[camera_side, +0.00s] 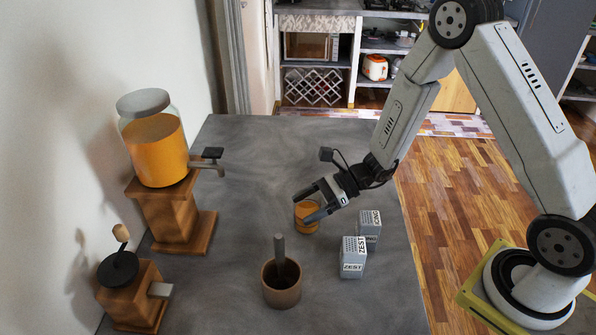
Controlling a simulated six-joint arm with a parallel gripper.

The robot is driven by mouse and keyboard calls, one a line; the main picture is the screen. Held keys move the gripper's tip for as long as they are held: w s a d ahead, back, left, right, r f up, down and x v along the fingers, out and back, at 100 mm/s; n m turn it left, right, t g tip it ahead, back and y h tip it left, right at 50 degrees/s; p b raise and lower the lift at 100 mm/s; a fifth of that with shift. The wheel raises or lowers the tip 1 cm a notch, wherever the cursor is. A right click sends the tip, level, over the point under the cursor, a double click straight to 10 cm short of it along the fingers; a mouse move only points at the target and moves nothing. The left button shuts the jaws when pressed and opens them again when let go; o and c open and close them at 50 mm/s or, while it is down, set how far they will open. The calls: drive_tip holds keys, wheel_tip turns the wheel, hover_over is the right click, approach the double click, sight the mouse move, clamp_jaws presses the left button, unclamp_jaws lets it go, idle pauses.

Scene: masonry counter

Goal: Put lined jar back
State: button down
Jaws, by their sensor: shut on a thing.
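The jar (306,226) is small and holds something orange. It is upright, at or just above the grey counter, near the middle. My gripper (307,208) is shut on it, with one dark finger on its far left side and one across its front right. The fingers hide part of the jar, and I cannot make out its lines. I cannot tell whether its base touches the counter.
A large orange-filled dispenser (158,150) on a wooden stand is at left, its tap (208,163) jutting right. A hand grinder (132,290) stands front left. A mortar with pestle (282,283) is in front of the jar. Boxes marked ZEST (353,262) and ICING (370,224) stand right.

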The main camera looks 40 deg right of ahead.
drive_tip(key=shift+f, duration=0.1)
unclamp_jaws()
idle(0.3)
drive_tip(key=v, duration=1.2)
idle(0.5)
